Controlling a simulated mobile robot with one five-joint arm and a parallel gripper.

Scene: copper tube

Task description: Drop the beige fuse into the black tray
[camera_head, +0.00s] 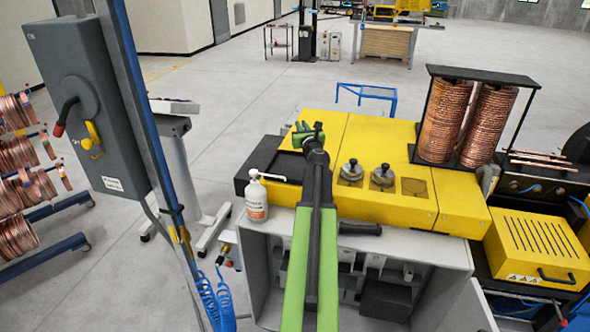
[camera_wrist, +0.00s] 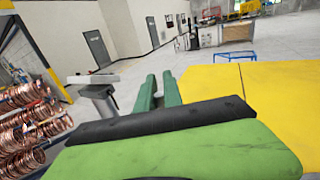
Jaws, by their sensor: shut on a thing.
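My gripper (camera_head: 308,133), with green fingers, is over the far left part of the yellow machine, above or just beyond the black tray. In the wrist view its green fingers (camera_wrist: 158,92) point away, close together. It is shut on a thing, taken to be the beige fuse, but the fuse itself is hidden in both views. The black tray (camera_head: 262,166) lies at the left end of the yellow top, left of my arm. My arm covers part of the area to its right.
A white bottle (camera_head: 256,199) with a spout stands at the tray's near edge. The yellow machine (camera_head: 385,140) has two dark round knobs right of my arm. Copper coils (camera_head: 445,120) stand in a black frame further right. A grey switch box (camera_head: 88,100) is at left.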

